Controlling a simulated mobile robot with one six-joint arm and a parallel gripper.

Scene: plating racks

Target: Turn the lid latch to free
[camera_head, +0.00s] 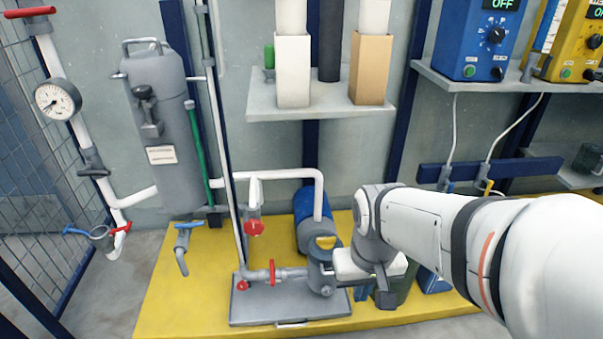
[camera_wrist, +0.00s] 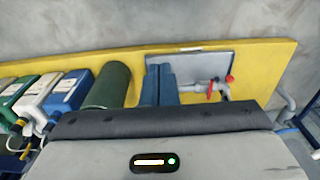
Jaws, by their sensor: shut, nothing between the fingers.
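A grey upright vessel (camera_head: 165,150) with a lid and a handle (camera_head: 145,42) stands against the wall at the left in the head view. A dark grey lever-like fitting (camera_head: 147,112) is on its front; I cannot tell whether this is the lid latch or which way it is turned. My gripper (camera_wrist: 159,70) is shut and empty, its two blue fingers side by side in the wrist view. It is low over the yellow platform, right of the pump and well away from the vessel. The vessel is not in the wrist view.
A blue pump (camera_head: 308,232) and pipework with red valve handles (camera_head: 276,273) stand on the yellow platform (camera_head: 170,290). A pressure gauge (camera_head: 57,99) is at the left. A shelf (camera_head: 325,108) with tall containers hangs centrally.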

